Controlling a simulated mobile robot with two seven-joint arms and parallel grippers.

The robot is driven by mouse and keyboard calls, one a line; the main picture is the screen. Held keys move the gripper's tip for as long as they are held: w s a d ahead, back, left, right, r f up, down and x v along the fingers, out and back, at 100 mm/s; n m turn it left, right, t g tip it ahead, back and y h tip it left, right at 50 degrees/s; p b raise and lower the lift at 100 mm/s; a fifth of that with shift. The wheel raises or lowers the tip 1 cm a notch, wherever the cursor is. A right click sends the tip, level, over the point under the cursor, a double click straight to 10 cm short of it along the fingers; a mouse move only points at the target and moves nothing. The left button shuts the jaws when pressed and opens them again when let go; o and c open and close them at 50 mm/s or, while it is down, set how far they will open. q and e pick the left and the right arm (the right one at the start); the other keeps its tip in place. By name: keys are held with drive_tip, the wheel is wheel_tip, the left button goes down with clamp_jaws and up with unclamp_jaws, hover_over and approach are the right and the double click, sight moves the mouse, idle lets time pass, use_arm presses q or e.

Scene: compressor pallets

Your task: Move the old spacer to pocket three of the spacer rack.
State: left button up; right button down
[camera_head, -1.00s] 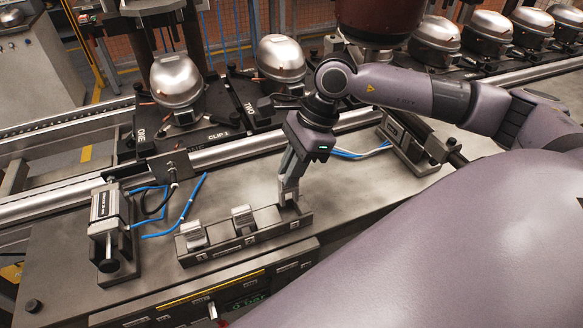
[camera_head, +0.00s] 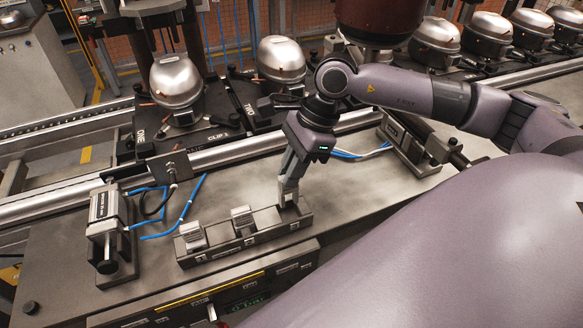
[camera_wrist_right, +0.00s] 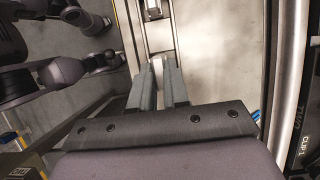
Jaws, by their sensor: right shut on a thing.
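The spacer rack (camera_head: 268,234) is a dark, long block with three pockets in a row near the front of the bench. A metal spacer (camera_head: 193,234) sits in its left pocket and another spacer (camera_head: 241,216) in its middle pocket. My right gripper (camera_head: 289,194) points down at the right-end pocket, with its fingertips at the rack. It is shut on a small metal piece, taken to be the old spacer, which is mostly hidden by the fingers. In the right wrist view, the fingers (camera_wrist_right: 158,88) are close together with a pale strip between them. My left gripper is not in view.
A clamp fixture (camera_head: 107,225) with blue hoses stands left of the rack, and another fixture (camera_head: 412,145) stands to the right. Behind a rail are silver compressors (camera_head: 177,82) on dark plates. The bench top is bare between the rack and the right fixture.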

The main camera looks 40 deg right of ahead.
drive_tip(key=shift+f+b, duration=0.6)
drive_tip(key=shift+f, duration=0.1)
drive_tip(key=shift+f, duration=0.15)
